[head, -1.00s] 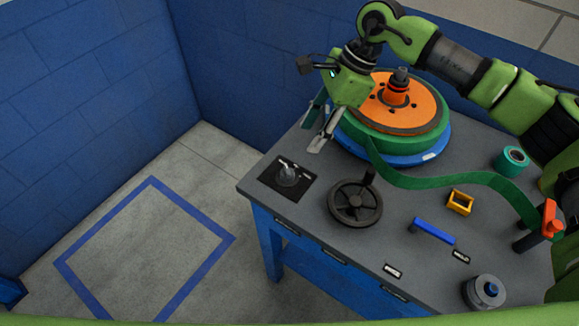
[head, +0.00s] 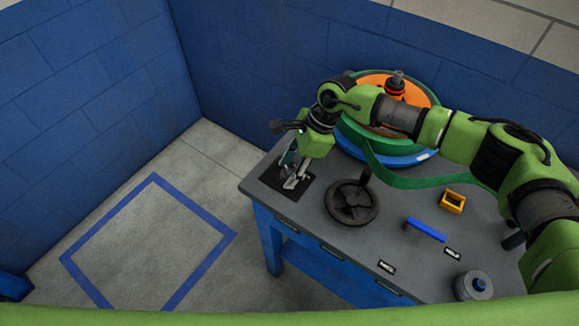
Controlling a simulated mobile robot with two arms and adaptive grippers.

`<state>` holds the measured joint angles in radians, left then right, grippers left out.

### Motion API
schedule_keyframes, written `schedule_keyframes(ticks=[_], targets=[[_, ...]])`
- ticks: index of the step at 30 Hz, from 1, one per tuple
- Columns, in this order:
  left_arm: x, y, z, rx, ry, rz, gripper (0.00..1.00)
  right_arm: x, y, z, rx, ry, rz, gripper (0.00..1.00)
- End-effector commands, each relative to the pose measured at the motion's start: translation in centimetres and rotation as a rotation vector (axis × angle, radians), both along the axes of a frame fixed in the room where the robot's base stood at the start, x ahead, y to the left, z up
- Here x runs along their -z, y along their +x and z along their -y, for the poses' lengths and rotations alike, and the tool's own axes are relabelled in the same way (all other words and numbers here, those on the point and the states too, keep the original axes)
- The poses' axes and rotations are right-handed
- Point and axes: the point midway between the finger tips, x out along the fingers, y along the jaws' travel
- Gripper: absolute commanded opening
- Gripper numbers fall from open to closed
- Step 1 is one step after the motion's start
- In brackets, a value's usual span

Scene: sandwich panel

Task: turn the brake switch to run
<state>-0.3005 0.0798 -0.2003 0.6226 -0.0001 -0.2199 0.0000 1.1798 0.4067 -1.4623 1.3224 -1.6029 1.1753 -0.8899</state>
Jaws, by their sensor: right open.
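The switch on the table's left part sits on a black square plate (head: 293,196); its knob is now mostly hidden behind my right gripper. I cannot read which way the knob points. My right gripper (head: 291,180) is open, pointing down over this plate, with its fingertips at or just above the knob. I cannot tell whether the fingers touch it. My left gripper is not in view.
A black handwheel (head: 352,204) stands close to the right of the plate. Behind are an orange and green reel (head: 430,98) and a green strap (head: 425,183). A blue bar handle (head: 426,229), yellow block (head: 452,201) and grey knob (head: 472,287) are further right.

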Motion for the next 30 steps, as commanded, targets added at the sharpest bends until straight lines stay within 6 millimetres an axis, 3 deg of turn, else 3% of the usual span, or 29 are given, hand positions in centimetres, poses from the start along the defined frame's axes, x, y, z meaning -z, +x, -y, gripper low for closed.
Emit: schedule_keyframes(ticks=[5,9,10,20,30], targets=[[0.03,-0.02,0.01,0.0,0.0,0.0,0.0,0.01,0.0,-0.01,0.0,0.0,0.0,0.42],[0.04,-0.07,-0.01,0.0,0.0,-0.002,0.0,-0.03,0.01,-0.02,0.0,0.001,0.0,0.05],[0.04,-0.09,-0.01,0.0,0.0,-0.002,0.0,-0.03,0.01,-0.02,0.0,0.001,0.0,0.04],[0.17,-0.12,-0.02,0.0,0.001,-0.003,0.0,-0.05,-0.05,-0.05,0.026,0.002,0.001,0.04],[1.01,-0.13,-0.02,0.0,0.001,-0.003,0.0,0.0,-0.16,-0.08,0.228,0.004,0.003,0.04]])
